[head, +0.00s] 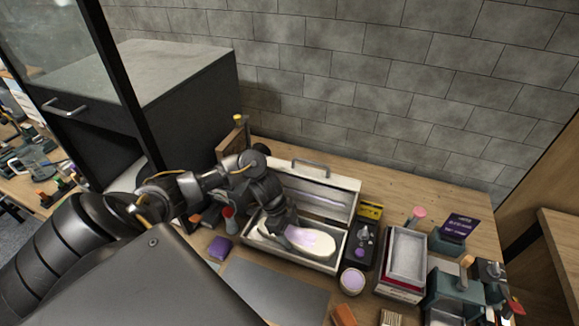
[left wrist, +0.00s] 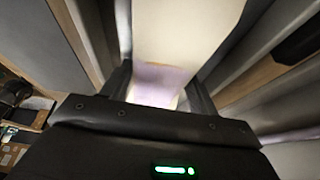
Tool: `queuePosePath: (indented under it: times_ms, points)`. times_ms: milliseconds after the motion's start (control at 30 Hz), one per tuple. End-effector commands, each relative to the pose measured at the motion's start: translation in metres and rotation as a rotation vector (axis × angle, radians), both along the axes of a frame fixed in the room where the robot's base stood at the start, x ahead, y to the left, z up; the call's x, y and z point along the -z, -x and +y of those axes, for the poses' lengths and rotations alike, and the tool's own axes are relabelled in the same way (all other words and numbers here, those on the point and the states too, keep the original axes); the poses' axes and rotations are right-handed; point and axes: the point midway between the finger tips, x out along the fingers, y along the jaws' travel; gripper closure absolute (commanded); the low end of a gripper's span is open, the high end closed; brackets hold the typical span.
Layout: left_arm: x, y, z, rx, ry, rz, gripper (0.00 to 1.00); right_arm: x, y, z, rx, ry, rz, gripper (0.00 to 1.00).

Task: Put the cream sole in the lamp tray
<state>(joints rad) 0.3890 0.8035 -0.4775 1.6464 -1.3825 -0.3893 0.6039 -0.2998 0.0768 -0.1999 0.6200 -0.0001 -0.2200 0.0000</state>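The cream sole (head: 313,241) lies in the lamp tray (head: 337,265), a pale open box with a raised lid and a tube along the lid's inside. A purple tint shows on its middle. My left gripper (head: 283,235) reaches down into the tray over the sole's left part, and its fingertips are hidden in the head view. In the left wrist view the sole (left wrist: 180,30) runs between my two spread fingers (left wrist: 160,95). I cannot tell whether they press on it or stand just clear. My right gripper is not in view.
A purple block (head: 220,248) and a grey mat (head: 275,290) lie in front of the tray. A round pale-lilac tin (head: 352,281), a black case (head: 361,240) and a grey-white tray (head: 408,255) stand to the right. A dark cabinet (head: 185,100) stands behind my left arm.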

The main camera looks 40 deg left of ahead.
Motion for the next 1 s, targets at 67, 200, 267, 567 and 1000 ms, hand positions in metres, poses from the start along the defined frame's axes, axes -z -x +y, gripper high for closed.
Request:
queuePosePath:
  times_ms: [67,200,267,567,1000]
  points:
    - [0.0,0.0,0.0,0.0,0.0,0.0,0.29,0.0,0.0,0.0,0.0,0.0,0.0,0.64]
    - [0.0,0.0,0.0,0.0,0.0,0.0,0.22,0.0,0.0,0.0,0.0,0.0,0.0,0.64]
    - [0.0,0.0,0.0,0.0,0.0,-0.001,0.22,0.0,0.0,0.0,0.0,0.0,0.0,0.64]
    - [-0.01,0.0,0.001,0.0,0.0,-0.001,0.22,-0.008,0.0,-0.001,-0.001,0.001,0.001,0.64]
    - [-0.067,0.0,0.02,0.006,-0.001,0.0,0.22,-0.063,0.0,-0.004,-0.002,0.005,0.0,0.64]
